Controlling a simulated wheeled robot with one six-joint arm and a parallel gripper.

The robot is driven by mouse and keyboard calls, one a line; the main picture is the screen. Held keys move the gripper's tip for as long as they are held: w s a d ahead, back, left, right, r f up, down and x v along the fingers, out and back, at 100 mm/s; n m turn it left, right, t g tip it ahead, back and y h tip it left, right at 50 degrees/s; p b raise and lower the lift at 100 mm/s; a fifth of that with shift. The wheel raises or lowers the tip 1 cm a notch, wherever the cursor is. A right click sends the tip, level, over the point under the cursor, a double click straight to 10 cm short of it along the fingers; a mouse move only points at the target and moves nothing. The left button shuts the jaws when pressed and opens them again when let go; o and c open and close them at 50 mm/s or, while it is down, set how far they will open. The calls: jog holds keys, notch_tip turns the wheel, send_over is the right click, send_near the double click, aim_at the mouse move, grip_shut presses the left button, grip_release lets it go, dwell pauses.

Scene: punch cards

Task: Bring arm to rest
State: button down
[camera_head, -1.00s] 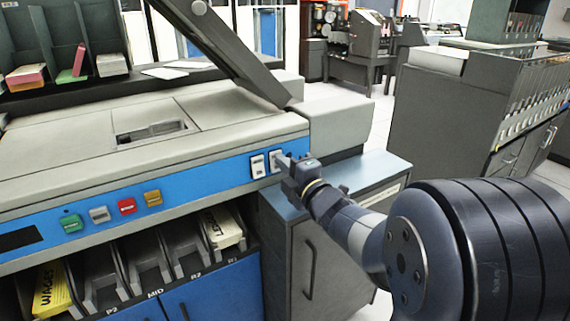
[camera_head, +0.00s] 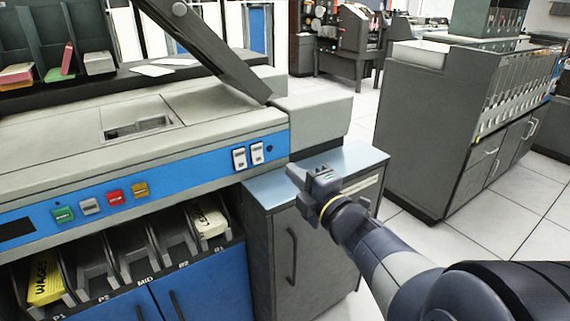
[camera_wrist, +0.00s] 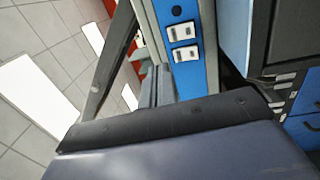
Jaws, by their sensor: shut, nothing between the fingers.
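My gripper (camera_head: 305,178) is shut and empty. In the head view it is in front of the low grey cabinet with the blue-grey top (camera_head: 335,166), apart from the machine. My arm reaches in from the lower right. Two white rocker switches (camera_head: 247,155) sit on the blue panel (camera_head: 190,172) of the card machine, up and left of my gripper. In the wrist view the switches (camera_wrist: 182,42) show at the top centre, with my gripper's dark body filling the bottom.
Coloured buttons (camera_head: 101,203) line the panel's left part. Card pockets (camera_head: 170,240) below hold a yellow WAGES deck (camera_head: 46,280) and a pale deck (camera_head: 209,221). A raised dark lid (camera_head: 205,48) slants above the machine. A grey card file cabinet (camera_head: 425,130) stands right; floor between is clear.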

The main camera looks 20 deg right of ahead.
jog(key=shift+s+d, duration=0.15)
jog(key=shift+s, duration=0.25)
